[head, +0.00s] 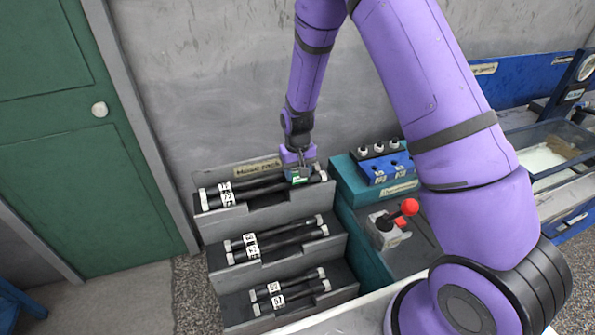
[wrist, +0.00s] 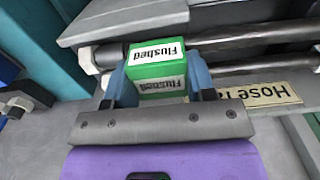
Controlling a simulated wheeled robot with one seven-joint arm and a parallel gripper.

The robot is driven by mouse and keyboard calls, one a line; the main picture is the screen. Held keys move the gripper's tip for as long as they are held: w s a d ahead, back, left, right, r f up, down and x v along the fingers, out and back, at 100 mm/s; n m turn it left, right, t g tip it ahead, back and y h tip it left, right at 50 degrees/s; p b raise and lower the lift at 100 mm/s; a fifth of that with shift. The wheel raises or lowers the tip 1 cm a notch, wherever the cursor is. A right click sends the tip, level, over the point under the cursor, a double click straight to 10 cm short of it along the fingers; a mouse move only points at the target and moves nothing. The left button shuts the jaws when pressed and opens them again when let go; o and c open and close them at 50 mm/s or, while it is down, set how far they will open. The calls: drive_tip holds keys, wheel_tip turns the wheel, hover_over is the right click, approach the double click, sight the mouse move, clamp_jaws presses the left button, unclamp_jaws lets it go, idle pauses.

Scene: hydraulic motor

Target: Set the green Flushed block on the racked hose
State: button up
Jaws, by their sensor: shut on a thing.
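My gripper (head: 298,172) is over the top shelf of the hose rack, at the right end of the hoses there. It is shut on the green Flushed block (wrist: 158,72), which has white labels reading "Flushed". The top-shelf hoses (head: 258,190) are black with pale end fittings and a white tag at the left. In the wrist view a hose (wrist: 250,36) runs just beyond the block. I cannot tell whether the block touches a hose.
The stepped grey rack (head: 232,222) holds more tagged hoses (head: 280,238) on its lower shelves. To its right stand a teal bench (head: 346,184) with a blue valve block (head: 385,170) and a red-knobbed lever (head: 410,207). A green door (head: 80,170) is at the left.

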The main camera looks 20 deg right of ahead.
drive_tip(key=shift+f, duration=0.65)
drive_tip(key=o, duration=1)
wheel_tip(320, 180, up, 11)
drive_tip(key=shift+f, duration=0.1)
idle(0.3)
